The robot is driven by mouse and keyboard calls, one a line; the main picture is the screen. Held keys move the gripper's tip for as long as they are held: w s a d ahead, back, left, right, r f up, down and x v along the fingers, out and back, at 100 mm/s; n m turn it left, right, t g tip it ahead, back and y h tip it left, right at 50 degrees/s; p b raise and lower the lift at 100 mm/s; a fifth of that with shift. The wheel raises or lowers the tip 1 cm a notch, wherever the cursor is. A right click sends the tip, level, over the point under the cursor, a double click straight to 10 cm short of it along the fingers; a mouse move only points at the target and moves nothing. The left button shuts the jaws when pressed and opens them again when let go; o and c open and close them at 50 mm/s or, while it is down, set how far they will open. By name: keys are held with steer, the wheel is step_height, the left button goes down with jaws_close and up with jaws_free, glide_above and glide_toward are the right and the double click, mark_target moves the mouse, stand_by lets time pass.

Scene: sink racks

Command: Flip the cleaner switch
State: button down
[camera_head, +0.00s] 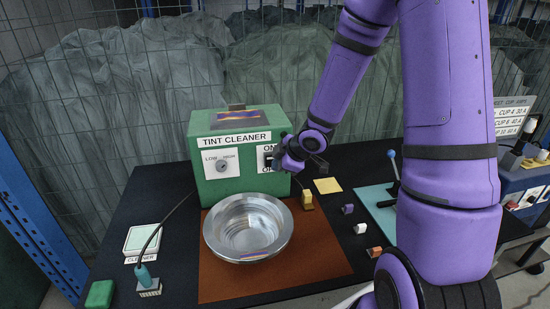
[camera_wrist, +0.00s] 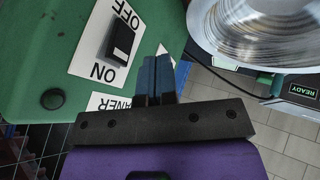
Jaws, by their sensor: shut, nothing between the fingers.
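The green tint cleaner box (camera_head: 236,187) stands on the dark table at the back. Its white ON/OFF plate is on the right of the front face, partly hidden by my gripper (camera_head: 274,160) in the head view. In the wrist view the black rocker switch (camera_wrist: 120,42) sits on this plate between the inverted OFF and ON labels. I cannot tell which side is pressed. My gripper (camera_wrist: 157,64) is shut and empty, with its fingers together. In the wrist view its fingertips appear just right of the switch; I cannot tell if they touch the panel.
A metal bowl (camera_head: 215,238) stands on a brown mat (camera_head: 310,260) in front of the box. A LOW/HIGH knob (camera_head: 221,165) is on the box's left. Small blocks and a yellow note (camera_head: 327,185) lie to the right. A wire cage with grey sheets is behind.

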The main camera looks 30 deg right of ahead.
mark_target(269, 156)
steer(key=shift+w+d, duration=0.25)
steer(key=shift+w, duration=0.85)
steer(key=shift+w+d, duration=0.25)
steer(key=shift+w, duration=0.8)
steer(key=shift+w+r, duration=0.1)
steer(key=shift+w, duration=0.2)
steer(key=shift+d+r, duration=0.1)
steer(key=shift+r, duration=0.1)
steer(key=shift+r, duration=0.6)
